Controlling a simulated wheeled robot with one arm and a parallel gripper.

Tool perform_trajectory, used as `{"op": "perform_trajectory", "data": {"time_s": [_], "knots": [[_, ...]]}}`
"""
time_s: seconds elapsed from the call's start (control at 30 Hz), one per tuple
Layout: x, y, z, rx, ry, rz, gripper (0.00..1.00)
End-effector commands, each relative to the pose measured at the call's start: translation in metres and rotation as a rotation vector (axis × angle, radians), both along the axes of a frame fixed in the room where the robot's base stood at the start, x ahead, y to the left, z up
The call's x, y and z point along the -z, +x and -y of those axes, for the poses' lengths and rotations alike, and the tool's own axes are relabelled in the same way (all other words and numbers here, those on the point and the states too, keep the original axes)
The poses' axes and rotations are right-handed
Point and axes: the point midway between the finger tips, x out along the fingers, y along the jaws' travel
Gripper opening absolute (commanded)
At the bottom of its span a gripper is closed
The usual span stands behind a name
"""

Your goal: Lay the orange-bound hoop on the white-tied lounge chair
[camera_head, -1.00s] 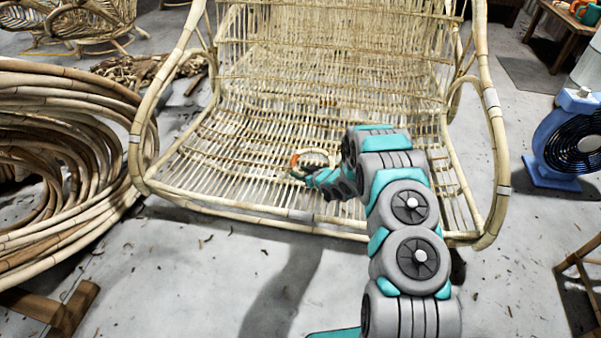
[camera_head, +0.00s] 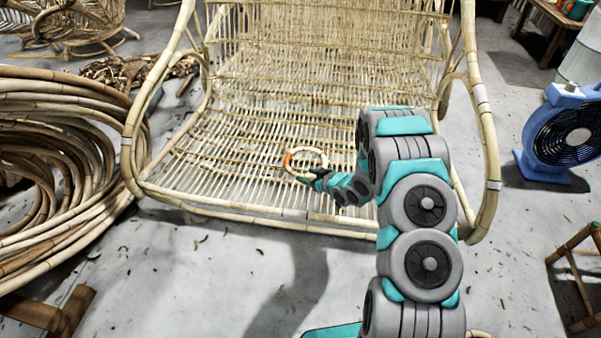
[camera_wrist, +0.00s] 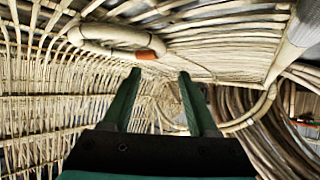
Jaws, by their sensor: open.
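The orange-bound hoop (camera_head: 308,150), a pale ring with an orange binding on its left side, lies on the seat of the rattan lounge chair (camera_head: 235,150), towards its front. White ties show on the chair's side frame. My gripper (camera_head: 318,180) is low over the seat, at the near side of the hoop. In the wrist view the two green fingers (camera_wrist: 158,76) are apart with nothing between them. The hoop (camera_wrist: 112,34) shows beyond the fingertips at upper left, on the seat slats, apart from the fingers.
Coiled rattan canes (camera_head: 65,150) stand left of the chair. A blue fan (camera_head: 560,135) stands on the right. A wooden stool (camera_head: 580,270) is at lower right. The floor in front of the chair is mostly clear.

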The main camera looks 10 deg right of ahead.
Motion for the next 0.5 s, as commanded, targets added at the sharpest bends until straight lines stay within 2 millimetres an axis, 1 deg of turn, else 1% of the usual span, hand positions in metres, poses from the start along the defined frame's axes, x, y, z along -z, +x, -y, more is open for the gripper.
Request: {"op": "perform_trajectory", "data": {"time_s": [0.03,0.2,0.4,0.5], "knots": [[-0.004,-0.006,0.004,0.001,-0.001,-0.002,0.59],[-0.011,-0.015,0.010,0.001,-0.002,0.000,0.59],[-0.013,-0.017,0.012,0.003,-0.010,-0.002,0.59],[-0.022,-0.015,0.020,0.021,-0.047,-0.019,0.59]]}}
